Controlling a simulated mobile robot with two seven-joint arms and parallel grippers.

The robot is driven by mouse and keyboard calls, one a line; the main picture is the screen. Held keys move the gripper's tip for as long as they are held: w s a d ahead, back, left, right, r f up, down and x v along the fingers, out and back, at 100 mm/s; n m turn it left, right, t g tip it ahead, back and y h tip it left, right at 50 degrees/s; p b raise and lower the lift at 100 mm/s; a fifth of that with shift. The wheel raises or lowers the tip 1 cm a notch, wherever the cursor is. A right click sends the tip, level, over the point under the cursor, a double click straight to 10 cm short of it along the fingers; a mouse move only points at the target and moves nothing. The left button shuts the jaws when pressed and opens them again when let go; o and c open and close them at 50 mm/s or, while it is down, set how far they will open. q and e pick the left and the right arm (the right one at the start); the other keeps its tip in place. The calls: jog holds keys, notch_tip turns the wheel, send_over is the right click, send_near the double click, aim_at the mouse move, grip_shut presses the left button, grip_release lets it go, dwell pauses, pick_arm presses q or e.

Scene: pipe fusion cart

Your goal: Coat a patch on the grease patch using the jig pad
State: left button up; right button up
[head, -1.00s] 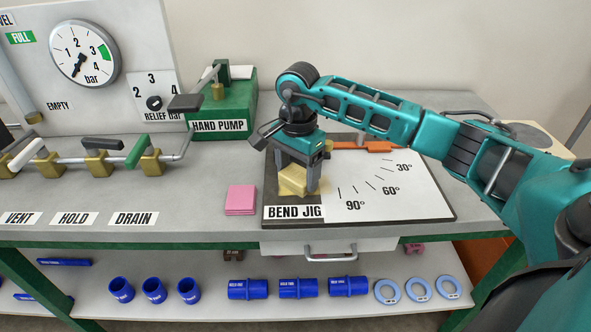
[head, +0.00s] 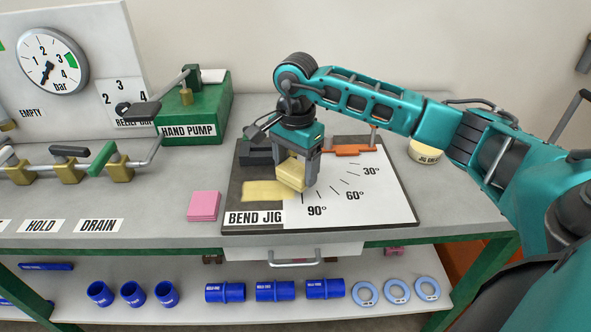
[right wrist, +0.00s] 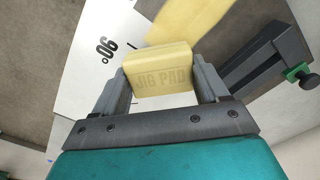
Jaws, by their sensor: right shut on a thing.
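My right gripper (head: 298,180) is shut on the jig pad (head: 290,173), a pale yellow block. The right wrist view shows the pad (right wrist: 160,72) between both fingers, its JIG PAD lettering facing the camera. The grease patch (head: 262,191) is a pale yellow area on the dark left part of the bend jig board (head: 375,212). The pad is just right of the patch, seemingly a little above the board; the exact gap is unclear. In the right wrist view the patch (right wrist: 190,18) lies beyond the pad, apart from it. My left gripper is out of view.
A pink pad stack (head: 204,206) lies left of the board. The green hand pump (head: 195,105) stands behind it. A dark block (head: 256,152) and an orange bar (head: 357,149) sit at the board's back. A yellow jig grease tin (head: 425,152) stands to the right, near my arm.

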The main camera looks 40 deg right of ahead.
jog(key=shift+a+r, duration=0.1)
jog(key=shift+r, duration=0.45)
jog(key=shift+r+p, duration=0.55)
jog(key=shift+r, duration=1.7)
